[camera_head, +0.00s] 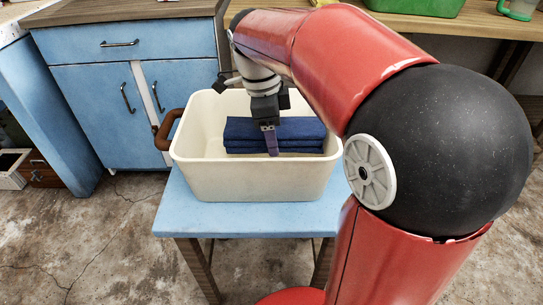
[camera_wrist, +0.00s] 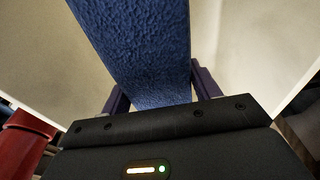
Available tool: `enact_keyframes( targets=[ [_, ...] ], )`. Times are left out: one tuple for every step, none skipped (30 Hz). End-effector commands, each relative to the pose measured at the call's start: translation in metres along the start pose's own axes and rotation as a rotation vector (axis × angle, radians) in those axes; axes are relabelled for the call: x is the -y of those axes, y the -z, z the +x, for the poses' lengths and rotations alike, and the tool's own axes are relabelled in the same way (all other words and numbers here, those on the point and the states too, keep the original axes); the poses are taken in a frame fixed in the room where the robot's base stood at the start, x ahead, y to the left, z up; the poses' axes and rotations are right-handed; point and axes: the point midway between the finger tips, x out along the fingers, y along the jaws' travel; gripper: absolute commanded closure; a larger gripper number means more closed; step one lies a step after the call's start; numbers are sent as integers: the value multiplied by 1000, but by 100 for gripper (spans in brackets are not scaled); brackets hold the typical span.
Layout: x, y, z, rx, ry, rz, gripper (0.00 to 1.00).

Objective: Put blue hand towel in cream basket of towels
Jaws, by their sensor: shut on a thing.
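The cream basket (camera_head: 230,178) stands on a small blue table, with a brown handle on its left side. Folded dark blue towels (camera_head: 305,140) lie stacked inside it. My gripper (camera_head: 271,142) reaches down into the basket at the front of the stack. In the wrist view, the blue hand towel (camera_wrist: 145,45) lies between the two fingers, and my gripper (camera_wrist: 160,90) is shut on it. The pale basket walls show on both sides of the towel there. In the head view I cannot clearly tell the held towel from those under it.
The blue table (camera_head: 250,216) has a bare strip in front of the basket. A blue cabinet (camera_head: 100,95) stands behind on the left. A wooden counter (camera_head: 460,22) at the back right carries a green container (camera_head: 415,5) and a green mug (camera_head: 518,8).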

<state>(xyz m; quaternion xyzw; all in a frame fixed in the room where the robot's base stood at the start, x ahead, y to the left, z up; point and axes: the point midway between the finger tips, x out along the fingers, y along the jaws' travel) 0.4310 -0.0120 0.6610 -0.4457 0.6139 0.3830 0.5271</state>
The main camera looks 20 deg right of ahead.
Motion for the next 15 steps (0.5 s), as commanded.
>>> enact_keyframes(
  targets=[
    [0, -1, 9, -1, -1, 0, 66],
    [0, -2, 12, 0, 0, -1, 66],
    [0, -2, 15, 0, 0, 0, 66],
    [0, -2, 17, -1, 0, 0, 66],
    [0, -3, 18, 0, 0, -1, 66],
    [0, -3, 20, 0, 1, 0, 66],
    [0, -3, 21, 0, 1, 0, 66],
    [0, -4, 23, 0, 1, -1, 66],
    [0, -4, 27, 0, 1, -1, 66],
    [0, -5, 31, -1, 0, -1, 66],
    [0, -5, 35, -1, -1, -1, 66],
    [0, -6, 42, -1, -1, -1, 66],
    [0, -7, 46, -1, -1, -1, 66],
    [0, -8, 51, -1, -1, -1, 66],
    [0, -8, 57, -1, -1, 0, 66]
  ],
)
